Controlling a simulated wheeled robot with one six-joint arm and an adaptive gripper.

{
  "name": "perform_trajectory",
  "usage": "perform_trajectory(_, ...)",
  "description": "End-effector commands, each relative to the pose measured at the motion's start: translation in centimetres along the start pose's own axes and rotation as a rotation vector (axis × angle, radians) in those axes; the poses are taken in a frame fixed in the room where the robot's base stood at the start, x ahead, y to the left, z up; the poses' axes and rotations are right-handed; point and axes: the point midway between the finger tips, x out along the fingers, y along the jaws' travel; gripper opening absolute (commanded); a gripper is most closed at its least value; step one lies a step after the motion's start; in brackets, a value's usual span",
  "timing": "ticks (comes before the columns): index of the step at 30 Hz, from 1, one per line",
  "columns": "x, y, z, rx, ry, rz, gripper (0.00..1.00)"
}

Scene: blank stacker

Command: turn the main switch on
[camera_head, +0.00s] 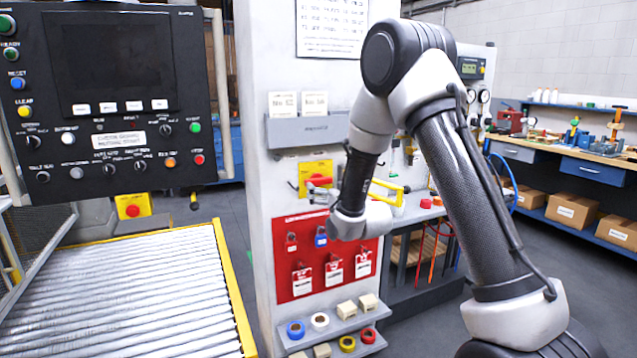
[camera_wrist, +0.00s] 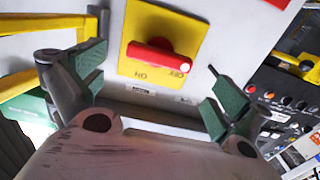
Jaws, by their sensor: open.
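The main switch is a red rotary handle (camera_wrist: 158,58) on a yellow plate (camera_wrist: 190,28). In the wrist view it appears inverted, with ON and OFF lettering along the plate's lower edge. One end of the handle lies by the OFF lettering. In the head view the red handle (camera_head: 319,181) and yellow plate (camera_head: 313,167) sit on the pale cabinet, partly hidden by my arm. My gripper (camera_wrist: 158,75) is open, its green-padded fingers apart on either side of the switch. I see no contact, and nothing is between the pads.
A red lockout board (camera_head: 283,262) with padlocks and tags hangs below the switch. A yellow bar frame (camera_head: 388,185) stands close to my wrist. A grey document holder (camera_head: 305,130) is above. A control panel (camera_head: 110,120) and roller conveyor (camera_head: 120,300) are at left.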

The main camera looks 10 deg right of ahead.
Motion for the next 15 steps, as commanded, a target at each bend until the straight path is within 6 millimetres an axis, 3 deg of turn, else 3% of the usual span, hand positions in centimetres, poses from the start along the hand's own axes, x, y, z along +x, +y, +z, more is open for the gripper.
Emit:
perform_trajectory(9,5.1,0.0,0.1,0.0,0.0,0.0,1.0)
perform_trajectory(15,7.0,0.0,0.1,0.0,-0.002,0.0,1.0)
